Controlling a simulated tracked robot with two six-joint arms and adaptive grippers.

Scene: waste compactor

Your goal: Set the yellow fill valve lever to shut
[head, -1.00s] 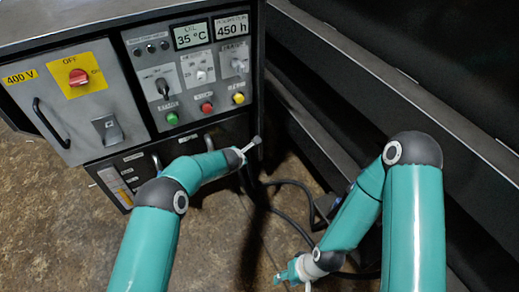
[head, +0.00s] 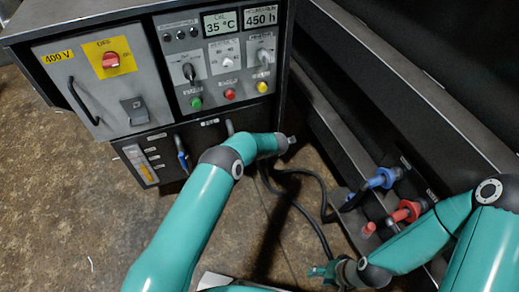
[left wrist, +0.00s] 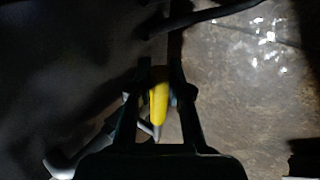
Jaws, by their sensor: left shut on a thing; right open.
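The yellow fill valve lever (left wrist: 159,96) shows in the left wrist view, its narrow yellow grip between the two dark fingers of my left gripper (left wrist: 160,75). The fingers are shut on it. In the head view the left gripper (head: 289,140) is small and mostly hidden behind its wrist, by the cabinet's lower right corner, and I cannot make out the yellow lever there. My right gripper (head: 318,271) is open and empty, low over the floor at the bottom of the head view.
The control cabinet (head: 150,95) has a red switch on yellow (head: 110,60), a blue-handled lever (head: 181,155) and several buttons. Blue (head: 380,180) and red (head: 405,212) couplings sit at the compactor's side. Black hoses (head: 298,203) lie on the floor. Bare floor is at left.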

